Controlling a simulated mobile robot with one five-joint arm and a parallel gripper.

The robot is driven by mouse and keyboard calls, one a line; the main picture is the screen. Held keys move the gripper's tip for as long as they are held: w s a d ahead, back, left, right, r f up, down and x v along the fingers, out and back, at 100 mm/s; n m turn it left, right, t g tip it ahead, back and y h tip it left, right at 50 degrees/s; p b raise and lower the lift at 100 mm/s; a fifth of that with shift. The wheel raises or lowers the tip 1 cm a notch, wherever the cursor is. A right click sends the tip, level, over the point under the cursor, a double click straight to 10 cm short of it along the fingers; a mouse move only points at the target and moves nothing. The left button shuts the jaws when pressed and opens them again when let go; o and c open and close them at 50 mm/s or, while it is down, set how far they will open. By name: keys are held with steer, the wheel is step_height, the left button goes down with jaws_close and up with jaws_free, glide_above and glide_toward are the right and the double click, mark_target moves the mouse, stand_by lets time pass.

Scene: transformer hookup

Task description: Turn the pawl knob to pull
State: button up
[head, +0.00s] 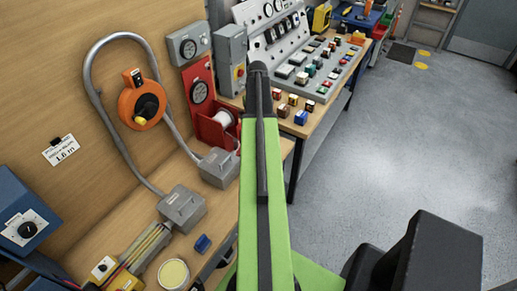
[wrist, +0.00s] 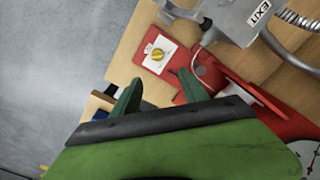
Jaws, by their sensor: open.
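A yellow knob (wrist: 157,54) sits on a small white plate, beside the red puller (wrist: 214,73); it looks like the pawl knob, but I cannot read its label. My gripper (wrist: 159,87) is open, its two dark green fingers apart with nothing between them. The knob lies beyond the fingertips, apart from them. In the head view the red puller (head: 199,90) carries a dial and a white spool (head: 223,118). My green arm hides the fingers and the yellow knob there.
A grey box marked EXIT (wrist: 240,18) with a flexible conduit is beyond the puller in the wrist view. In the head view, grey boxes (head: 182,207) stand on the wooden bench below an orange disc (head: 141,104).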

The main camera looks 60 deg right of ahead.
steer(key=f+b, duration=1)
steer(key=f, duration=0.1)
steer(key=f+b, duration=0.5)
steer(key=b, duration=0.1)
steer(key=shift+s+d+f, duration=0.2)
steer(key=shift+s+f, duration=0.1)
steer(key=shift+f, duration=0.1)
steer(key=shift+r, duration=0.1)
